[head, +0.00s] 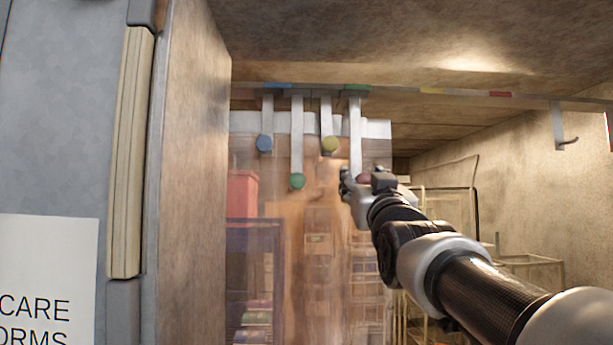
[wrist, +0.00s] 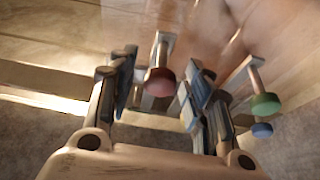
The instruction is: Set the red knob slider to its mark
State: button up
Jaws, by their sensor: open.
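The red knob (head: 363,177) hangs at the lower end of a long pale bar from the overhead rail (head: 395,92); my gripper hides part of it in the head view. Its bar meets the rail by the green mark. The red mark (head: 501,94) is farther right on the rail, past the yellow mark (head: 431,90). My gripper (head: 357,184) is at the red knob. In the wrist view the red knob (wrist: 160,82) shows between the two open fingers of my gripper (wrist: 157,75), with gaps on both sides. I cannot tell whether it touches either finger.
Left of the red knob hang the blue knob (head: 264,143), green knob (head: 297,181) and yellow knob (head: 330,144). Clear strip curtains hang behind them. The rail between red bar and red mark looks free.

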jog(key=shift+w+r, duration=0.1)
jog(key=shift+w, duration=0.05)
grip_shut()
dwell(0.6)
